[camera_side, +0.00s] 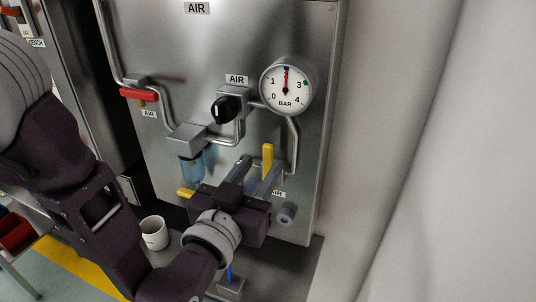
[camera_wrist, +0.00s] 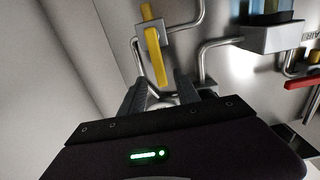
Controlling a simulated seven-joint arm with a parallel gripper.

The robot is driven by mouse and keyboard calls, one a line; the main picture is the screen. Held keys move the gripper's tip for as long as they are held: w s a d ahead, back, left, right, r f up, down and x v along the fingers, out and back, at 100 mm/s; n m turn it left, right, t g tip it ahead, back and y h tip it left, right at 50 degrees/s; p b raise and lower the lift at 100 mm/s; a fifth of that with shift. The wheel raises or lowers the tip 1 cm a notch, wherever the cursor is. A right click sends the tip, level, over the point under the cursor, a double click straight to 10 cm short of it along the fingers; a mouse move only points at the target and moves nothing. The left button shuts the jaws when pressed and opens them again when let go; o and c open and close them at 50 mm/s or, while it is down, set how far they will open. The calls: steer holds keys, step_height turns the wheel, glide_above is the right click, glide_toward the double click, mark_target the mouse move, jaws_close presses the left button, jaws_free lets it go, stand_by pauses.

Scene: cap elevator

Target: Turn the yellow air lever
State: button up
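The yellow air lever (camera_side: 267,157) stands upright low on the steel panel, below the gauge. In the wrist view the lever (camera_wrist: 156,50) is a long yellow bar crossing a metal valve block, with one end between my fingertips in the picture. My gripper (camera_side: 254,171) points at the panel close to the lever, with its two fingers apart. In the wrist view my gripper (camera_wrist: 160,85) also shows a gap between the fingers. I cannot tell whether either finger touches the lever. The lever's lower part is hidden by my gripper in the side view.
A pressure gauge (camera_side: 286,88) and a black knob (camera_side: 226,109) are above. A red lever (camera_side: 139,94) is at upper left, a bluish filter bowl (camera_side: 191,168) left of my gripper. Pipes run around them. A white mug (camera_side: 154,233) stands below left. A plain wall is at right.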

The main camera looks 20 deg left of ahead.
mark_target(267, 158)
steer(key=w, duration=0.5)
jaws_close()
stand_by(1.3)
